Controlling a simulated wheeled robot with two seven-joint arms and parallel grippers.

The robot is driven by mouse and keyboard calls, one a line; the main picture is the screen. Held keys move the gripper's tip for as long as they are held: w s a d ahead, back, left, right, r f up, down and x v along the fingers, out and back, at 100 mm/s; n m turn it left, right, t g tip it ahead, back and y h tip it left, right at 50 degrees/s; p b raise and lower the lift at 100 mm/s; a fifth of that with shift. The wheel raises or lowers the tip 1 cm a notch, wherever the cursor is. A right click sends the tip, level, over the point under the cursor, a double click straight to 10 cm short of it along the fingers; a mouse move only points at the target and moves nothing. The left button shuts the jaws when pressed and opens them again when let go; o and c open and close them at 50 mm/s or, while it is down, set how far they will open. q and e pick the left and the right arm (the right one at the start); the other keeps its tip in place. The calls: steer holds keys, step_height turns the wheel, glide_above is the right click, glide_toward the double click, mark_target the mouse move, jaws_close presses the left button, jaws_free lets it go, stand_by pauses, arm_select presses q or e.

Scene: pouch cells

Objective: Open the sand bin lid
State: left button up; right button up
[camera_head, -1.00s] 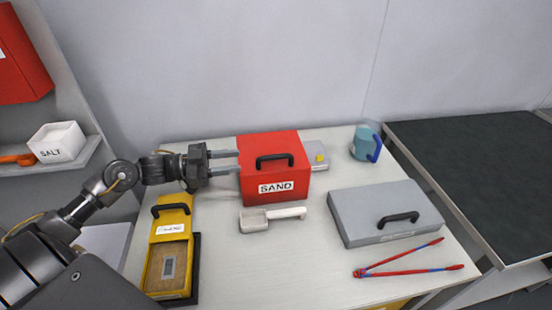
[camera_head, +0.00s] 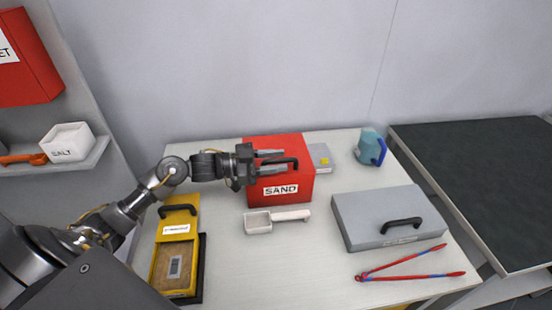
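The red sand bin (camera_head: 303,185) stands at the back of the white table, with a white SAND label on its front. Its lid (camera_head: 290,144) is down and carries a black handle (camera_head: 293,161). My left gripper (camera_head: 284,161) comes in from the left over the lid. Its two grey fingers are apart, pointing right, and reach to the handle's left part. I cannot tell whether they touch the handle. My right gripper does not show.
A white scoop (camera_head: 277,219) lies in front of the bin. A yellow box (camera_head: 178,215) stands at front left. A grey case (camera_head: 385,215), red tongs (camera_head: 405,267) and a teal jug (camera_head: 368,148) are to the right. A grey item (camera_head: 320,157) lies beside the bin.

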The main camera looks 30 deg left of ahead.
arm_select(q)
steer(key=shift+w+d, duration=0.1)
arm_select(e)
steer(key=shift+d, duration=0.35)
arm_select(q)
steer(key=shift+c, duration=0.5)
jaws_close()
steer(key=shift+r, duration=0.15)
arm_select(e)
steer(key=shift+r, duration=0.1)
